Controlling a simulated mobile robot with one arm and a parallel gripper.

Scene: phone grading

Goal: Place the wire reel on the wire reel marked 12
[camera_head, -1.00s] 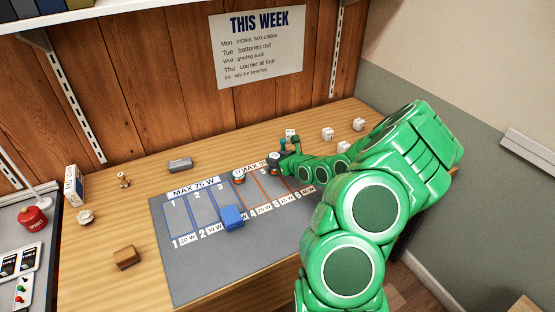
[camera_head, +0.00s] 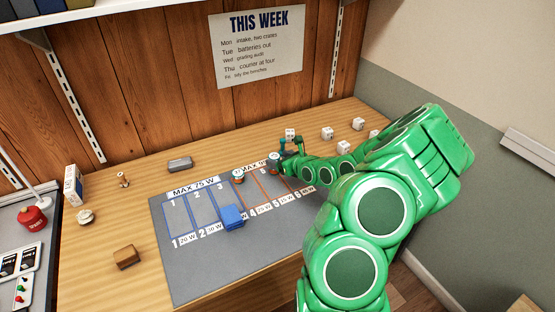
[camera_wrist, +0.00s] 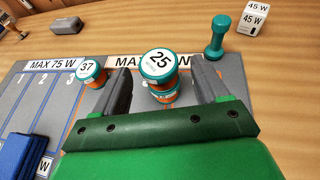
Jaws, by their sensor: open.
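A wire reel marked 25 (camera_wrist: 158,62), with a teal rim and white top, stands between my gripper's fingers in the wrist view. Orange and teal parts show beneath it, apparently another reel under it; any number there is hidden. It also shows in the head view (camera_head: 274,159). My gripper (camera_wrist: 160,75) is open, with a finger on each side and gaps to the reel. A second reel marked 37 (camera_wrist: 90,70) stands just left of the left finger; the head view shows it too (camera_head: 238,177). No 12 is readable.
A grey mat (camera_head: 195,275) has numbered lanes and wattage labels. A blue block (camera_head: 232,216) lies on it. A teal dumbbell-shaped piece (camera_wrist: 217,37) stands beyond the right finger. White cubes (camera_head: 327,133) are at the back right, a grey block (camera_head: 180,163) at the back left.

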